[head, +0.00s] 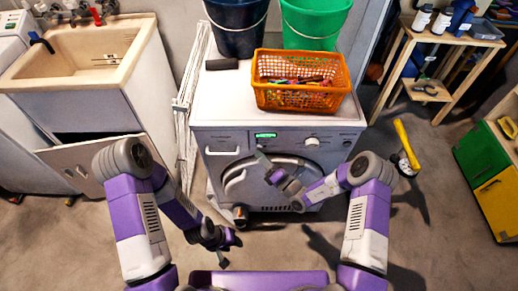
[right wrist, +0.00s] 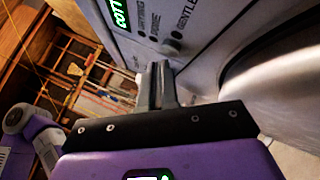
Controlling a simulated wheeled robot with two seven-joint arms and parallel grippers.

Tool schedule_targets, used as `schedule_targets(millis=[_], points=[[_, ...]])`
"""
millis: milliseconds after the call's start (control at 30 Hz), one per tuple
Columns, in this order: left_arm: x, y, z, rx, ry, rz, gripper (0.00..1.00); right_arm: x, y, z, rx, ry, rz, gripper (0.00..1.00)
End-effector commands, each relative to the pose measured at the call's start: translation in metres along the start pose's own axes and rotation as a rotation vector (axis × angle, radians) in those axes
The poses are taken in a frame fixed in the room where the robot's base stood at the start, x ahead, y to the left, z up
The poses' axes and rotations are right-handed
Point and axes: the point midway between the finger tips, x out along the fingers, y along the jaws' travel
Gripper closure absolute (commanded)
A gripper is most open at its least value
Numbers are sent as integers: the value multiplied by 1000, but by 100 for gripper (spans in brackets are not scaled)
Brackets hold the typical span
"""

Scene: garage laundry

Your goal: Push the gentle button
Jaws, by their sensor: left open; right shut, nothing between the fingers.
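The washing machine (head: 225,138) stands ahead, with a lit green display (head: 265,135) on its control panel. In the right wrist view the panel is seen up close, with the display (right wrist: 120,14) at the top and printed labels beside small dark buttons. The gentle button (right wrist: 176,38) appears as a dark knob at the end of the GENTLE label. My right gripper (head: 262,160) is shut and empty in front of the panel; in the right wrist view its fingertips (right wrist: 160,68) are close below the gentle button. Contact cannot be made out. My left gripper (head: 226,246) is open and empty, low in front of the machine.
An orange basket (head: 300,97) with small items, a dark bucket (head: 237,40) and a green bucket (head: 315,45) stand on the machine. A sink cabinet (head: 75,110) is at left. A wooden shelf (head: 440,45) and green-yellow cabinet (head: 480,160) are at right.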

Motion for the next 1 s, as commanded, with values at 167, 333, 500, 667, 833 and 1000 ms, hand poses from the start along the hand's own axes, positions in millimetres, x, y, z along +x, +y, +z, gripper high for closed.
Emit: schedule_targets(millis=[167,333,500,667,833,1000], points=[[0,0,0,0,0,0,57,0,0,0,1,0,0,100],[0,0,0,0,0,0,57,0,0,0,1,0,0,100],[1,0,0,0,0,0,57,2,-1,1,0,0,1,100],[1,0,0,0,0,0,57,3,-2,2,0,0,1,100],[2,-1,0,0,0,0,57,4,-3,3,1,0,1,100],[2,-1,0,0,0,0,57,6,-4,4,1,0,1,100]])
